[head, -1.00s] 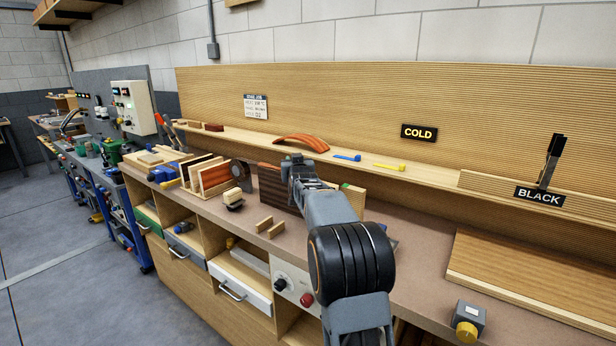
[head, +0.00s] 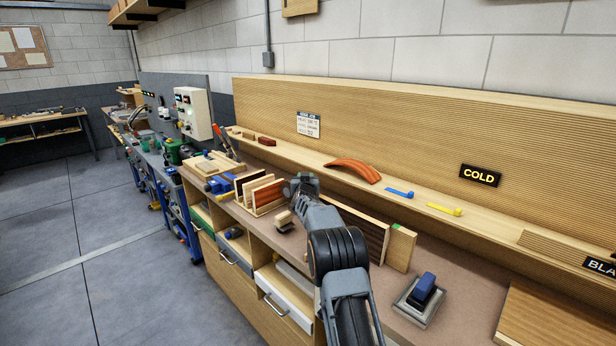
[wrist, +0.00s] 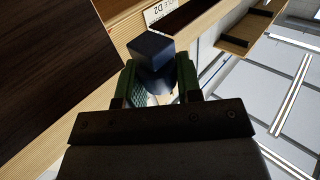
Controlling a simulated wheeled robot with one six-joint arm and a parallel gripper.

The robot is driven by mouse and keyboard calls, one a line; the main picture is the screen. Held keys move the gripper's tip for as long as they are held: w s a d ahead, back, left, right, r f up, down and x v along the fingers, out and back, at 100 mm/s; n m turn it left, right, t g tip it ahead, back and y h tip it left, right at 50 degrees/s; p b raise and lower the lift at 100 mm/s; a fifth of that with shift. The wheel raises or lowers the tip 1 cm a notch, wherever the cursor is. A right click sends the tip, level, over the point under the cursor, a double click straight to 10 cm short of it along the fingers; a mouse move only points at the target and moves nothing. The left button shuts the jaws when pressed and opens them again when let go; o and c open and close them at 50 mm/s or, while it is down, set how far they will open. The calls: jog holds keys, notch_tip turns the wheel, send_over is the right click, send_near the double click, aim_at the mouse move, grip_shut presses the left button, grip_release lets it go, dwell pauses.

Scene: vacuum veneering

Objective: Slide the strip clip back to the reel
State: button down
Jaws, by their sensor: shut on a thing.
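In the wrist view the two green-padded fingers of my gripper (wrist: 162,85) are shut on a dark blue block (wrist: 152,55), which I take to be the strip clip. In the head view my gripper (head: 300,186) is over the bench, just right of the rack of upright panels (head: 262,196). The held clip is hidden there by my arm. I cannot make out the reel or the strip; that part of the bench is partly behind my gripper.
A dark board (head: 362,230) stands right of my arm, with a lighter board (head: 400,248) beside it. A blue-topped tool (head: 424,290) is at the right. A shelf with a curved orange piece (head: 353,171) runs behind.

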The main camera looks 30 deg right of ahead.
jog(key=shift+a+r, duration=0.15)
jog(key=shift+r, duration=0.1)
jog(key=c, duration=1.2)
grip_release()
jog(key=shift+w, duration=0.1)
jog(key=o, duration=0.3)
jog(key=shift+w+f, duration=0.15)
jog(key=shift+w, duration=0.05)
jog(key=shift+o, duration=0.6)
jog(key=shift+s+f, duration=0.1)
jog(key=b+v, duration=0.4)
jog(key=v, duration=0.9)
jog(key=shift+s, duration=0.35)
jog(key=shift+a, duration=0.15)
